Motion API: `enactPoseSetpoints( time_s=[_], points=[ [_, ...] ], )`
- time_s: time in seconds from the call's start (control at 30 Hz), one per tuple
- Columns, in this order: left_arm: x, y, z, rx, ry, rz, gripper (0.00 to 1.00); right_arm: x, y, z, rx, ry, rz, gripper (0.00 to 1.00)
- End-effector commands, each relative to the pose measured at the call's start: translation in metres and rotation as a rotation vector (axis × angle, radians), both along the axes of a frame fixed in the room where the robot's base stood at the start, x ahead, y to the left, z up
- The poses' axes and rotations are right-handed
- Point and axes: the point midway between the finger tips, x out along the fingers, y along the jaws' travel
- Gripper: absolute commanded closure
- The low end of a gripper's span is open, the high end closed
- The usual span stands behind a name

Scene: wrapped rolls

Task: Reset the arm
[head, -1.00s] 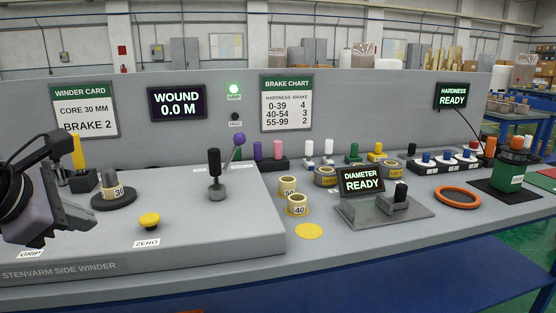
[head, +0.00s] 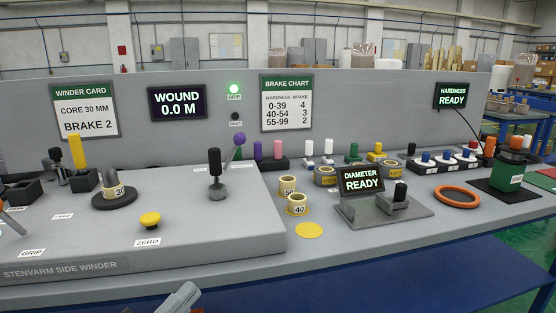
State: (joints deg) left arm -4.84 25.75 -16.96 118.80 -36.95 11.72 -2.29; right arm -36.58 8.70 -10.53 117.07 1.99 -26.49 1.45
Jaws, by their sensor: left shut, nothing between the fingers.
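A grey, finger-like part that I take as my left gripper (head: 180,299) shows at the bottom edge, low in front of the bench. Its tip looks closed and nothing shows in it; most of it is cut off. My right gripper is not in view. The side winder (head: 200,245) stands on the bench at left. A pale core marked 30 (head: 113,193) sits upright on its dark round base, around a grey peg. The green GRIP lamp (head: 234,90) is lit. The winding display (head: 177,103) reads WOUND 0.0 M.
A black-knobbed lever (head: 215,172) and a yellow ZERO button (head: 150,220) stand on the winder. Cores marked 50 (head: 287,185) and 40 (head: 297,204) stand right of it. The diameter gauge (head: 385,212), orange ring (head: 457,196) and green hardness unit (head: 509,175) are farther right.

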Motion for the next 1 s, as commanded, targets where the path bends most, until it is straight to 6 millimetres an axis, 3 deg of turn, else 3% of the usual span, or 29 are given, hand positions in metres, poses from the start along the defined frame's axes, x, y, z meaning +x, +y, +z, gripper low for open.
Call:
enactPoseSetpoints(
  time_s=[0.03,0.13,0.23,0.4,0.5,0.57,0.73,1.0],
  points=[
    [0.0,0.011,-0.03,-0.105,0.153,0.061,1.0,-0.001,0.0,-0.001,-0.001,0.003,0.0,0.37],
    [-0.008,0.031,-0.092,-0.291,0.447,0.18,1.0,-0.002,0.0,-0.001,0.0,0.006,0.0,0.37],
    [-0.032,0.045,-0.157,-0.451,0.734,0.294,1.0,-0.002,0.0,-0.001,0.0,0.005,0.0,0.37],
    [-0.095,0.05,-0.247,-0.656,1.144,0.447,1.0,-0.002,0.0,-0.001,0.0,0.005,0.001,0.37],
    [-0.139,0.045,-0.286,-0.756,1.358,0.521,1.0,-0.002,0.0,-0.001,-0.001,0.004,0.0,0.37],
    [-0.136,0.047,-0.261,-0.751,1.344,0.519,1.0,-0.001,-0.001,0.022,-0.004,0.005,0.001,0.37],
    [-0.137,0.051,-0.228,-0.739,1.33,0.527,1.0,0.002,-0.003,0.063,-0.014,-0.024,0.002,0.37],
    [-0.141,0.057,-0.191,-0.726,1.314,0.539,1.0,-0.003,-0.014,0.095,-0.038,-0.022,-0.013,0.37]
  ],
)
